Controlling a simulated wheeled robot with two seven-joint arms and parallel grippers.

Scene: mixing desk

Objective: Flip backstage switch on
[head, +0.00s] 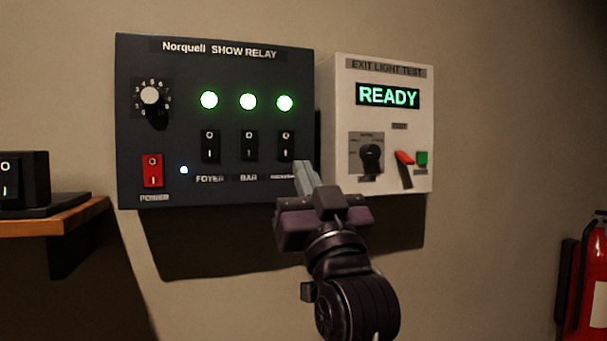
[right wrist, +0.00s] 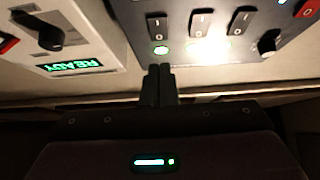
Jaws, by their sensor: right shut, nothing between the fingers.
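The dark Norquell SHOW RELAY panel (head: 225,185) hangs on the wall. The backstage switch (head: 286,144) is the rightmost of three black rockers; its label is partly covered by my gripper. The green lamp (head: 285,103) above it is lit. My right gripper (head: 303,168) is shut and empty, its tips just below and right of the backstage switch; contact cannot be told. The right wrist view is upside down and shows the backstage switch (right wrist: 157,27), its lit lamp (right wrist: 160,50) and my shut fingertips (right wrist: 158,70). My left gripper is not in view.
The foyer switch (head: 211,145) and bar switch (head: 249,145) have lit green lamps above. A red power switch (head: 152,170) and dial (head: 150,96) are at left. A white EXIT LIGHT TEST box (head: 340,110) adjoins at right. A wooden shelf (head: 60,220) is far left.

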